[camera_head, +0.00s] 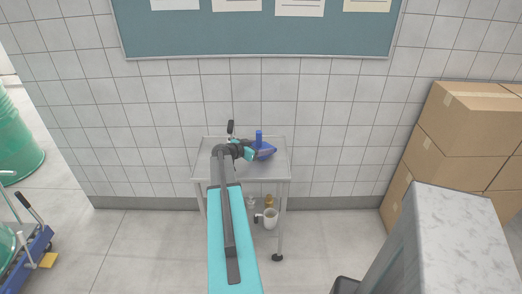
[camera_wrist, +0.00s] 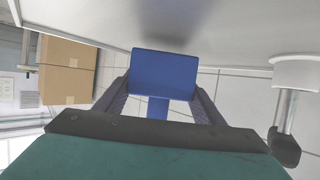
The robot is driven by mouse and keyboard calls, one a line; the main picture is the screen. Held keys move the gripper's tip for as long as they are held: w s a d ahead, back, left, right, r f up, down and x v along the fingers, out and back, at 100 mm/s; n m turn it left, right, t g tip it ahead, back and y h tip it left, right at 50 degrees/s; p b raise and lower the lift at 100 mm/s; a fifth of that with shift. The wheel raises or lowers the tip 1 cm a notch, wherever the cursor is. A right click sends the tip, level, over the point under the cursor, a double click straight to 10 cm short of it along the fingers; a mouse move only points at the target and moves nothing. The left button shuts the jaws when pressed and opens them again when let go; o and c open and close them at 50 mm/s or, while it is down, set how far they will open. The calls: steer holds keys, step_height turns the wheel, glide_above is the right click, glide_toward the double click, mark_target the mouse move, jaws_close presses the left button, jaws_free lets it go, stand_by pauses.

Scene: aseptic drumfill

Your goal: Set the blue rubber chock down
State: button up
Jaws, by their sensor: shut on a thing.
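The blue rubber chock (camera_head: 265,151) is at my gripper over the top of a steel trolley (camera_head: 213,143), towards its right half. In the wrist view the chock (camera_wrist: 165,75) sits between the two fingers of my gripper (camera_wrist: 160,98), which is shut on it. The wrist picture is upside down, with the pale trolley top (camera_wrist: 225,35) along its upper part. The chock's edge meets or nearly meets that surface, with a soft shadow beside it. I cannot tell whether it touches. My arm hides part of the trolley top.
A black-topped upright item (camera_head: 230,127) stands at the trolley's back left, and its white base (camera_wrist: 297,72) shows in the wrist view. A white mug (camera_head: 270,218) is on the lower shelf. Cardboard boxes (camera_head: 458,135) are stacked at right. The trolley top's right end looks bare.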

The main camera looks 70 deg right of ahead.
steer(key=shift+f, duration=0.8)
steer(key=shift+f, duration=0.1)
steer(key=o, duration=1.4)
steer(key=shift+w+a, duration=0.1)
steer(key=shift+a, duration=0.25)
steer(key=b+v, duration=0.3)
steer(key=v, duration=0.8)
steer(key=shift+a+r, duration=0.1)
steer(key=shift+r, duration=0.2)
